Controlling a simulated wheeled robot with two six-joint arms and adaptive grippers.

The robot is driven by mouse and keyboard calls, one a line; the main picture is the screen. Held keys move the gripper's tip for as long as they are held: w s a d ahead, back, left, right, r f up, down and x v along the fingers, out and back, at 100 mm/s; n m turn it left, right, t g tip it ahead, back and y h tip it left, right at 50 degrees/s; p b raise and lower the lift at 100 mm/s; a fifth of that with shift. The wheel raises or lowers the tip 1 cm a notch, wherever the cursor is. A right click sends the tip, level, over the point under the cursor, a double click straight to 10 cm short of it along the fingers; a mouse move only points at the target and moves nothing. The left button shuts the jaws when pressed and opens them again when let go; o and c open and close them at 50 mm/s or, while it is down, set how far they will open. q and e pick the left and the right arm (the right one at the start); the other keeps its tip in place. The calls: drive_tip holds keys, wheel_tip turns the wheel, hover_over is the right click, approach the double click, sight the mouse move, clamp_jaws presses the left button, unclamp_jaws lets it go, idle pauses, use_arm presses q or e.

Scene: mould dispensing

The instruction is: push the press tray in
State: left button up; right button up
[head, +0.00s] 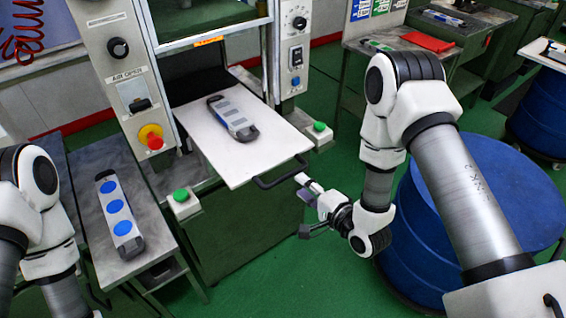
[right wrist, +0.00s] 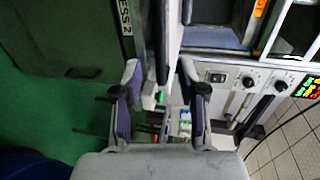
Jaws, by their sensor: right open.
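The press tray (head: 262,150) is a flat white plate standing out from the press in the head view. A grey and blue mould (head: 232,118) lies on it. A black bar handle (head: 283,174) runs along the tray's front edge. My right gripper (head: 304,207) is open, just in front of and to the right of the handle, apparently apart from it. In the right wrist view its two fingers (right wrist: 160,88) are spread, and I see nothing gripped between them. Of my left arm only links show at the left edge; its gripper is out of view.
The press control panel (head: 117,62) with a red button flanks the tray on the left. Green buttons (head: 181,196) sit on both sides. A bench at left holds a mould with blue discs (head: 117,207). A blue drum (head: 500,195) stands right; green floor in front is clear.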

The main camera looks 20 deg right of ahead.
sight(289, 177)
drive_tip(key=p+x, duration=0.1)
drive_tip(key=x, duration=0.6)
drive_tip(key=shift+w+a, duration=0.2)
drive_tip(key=shift+s+d, duration=0.1)
drive_tip(key=shift+s, duration=0.1)
drive_tip(key=shift+w, duration=0.15)
clamp_jaws()
